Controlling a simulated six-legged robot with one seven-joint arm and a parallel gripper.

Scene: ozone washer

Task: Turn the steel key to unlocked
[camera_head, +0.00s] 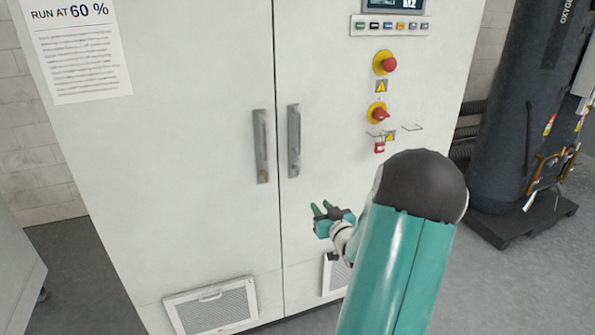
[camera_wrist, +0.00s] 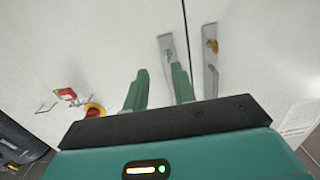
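The white cabinet has two tall grey door handles. The right handle (camera_head: 294,140) has a small grey piece low on it, possibly the steel key (camera_head: 294,170), too small to make out its turn. This handle shows in the wrist view as the left one (camera_wrist: 171,62). The left handle (camera_head: 260,145) has a brass-coloured piece low on it, which the wrist view shows more clearly (camera_wrist: 212,46). My gripper (camera_head: 321,207) is below and right of the right handle in the head view. Its two green fingers (camera_wrist: 160,72) are apart with nothing between them.
A red rotary switch (camera_head: 379,114), a red stop button (camera_head: 388,65) and a red padlock-like tag (camera_head: 379,147) are on the right door. Vent grilles (camera_head: 212,308) sit low on the doors. A dark tank (camera_head: 530,90) stands at the right.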

